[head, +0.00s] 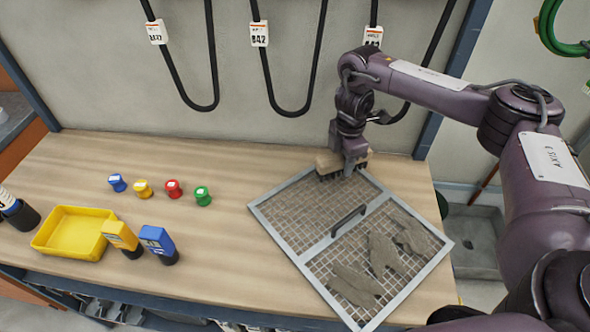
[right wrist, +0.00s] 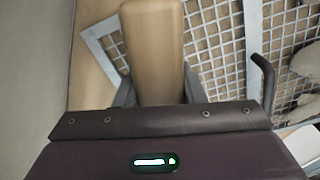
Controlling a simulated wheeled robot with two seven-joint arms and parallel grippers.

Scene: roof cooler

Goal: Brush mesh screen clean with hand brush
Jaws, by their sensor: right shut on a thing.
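The mesh screen (head: 300,218) lies flat on the wooden bench, a grey frame with two mesh panels and a dark handle (head: 348,221) on its middle bar. The near right panel carries several grey-brown dirt patches (head: 383,253); the far left panel looks clear of patches. My right gripper (head: 349,165) is shut on the hand brush (head: 328,161), which has a wooden body and dark bristles. The brush is over the far corner of the clear panel, bristles down; I cannot tell whether they touch the mesh. The right wrist view shows the brush's wooden body (right wrist: 155,50) between the fingers. My left gripper is out of view.
A yellow tray (head: 42,240), yellow and blue bottles (head: 157,240) and several coloured caps (head: 173,188) stand on the bench's left. Black cables (head: 268,75) hang on the wall behind. The bench between caps and screen is clear.

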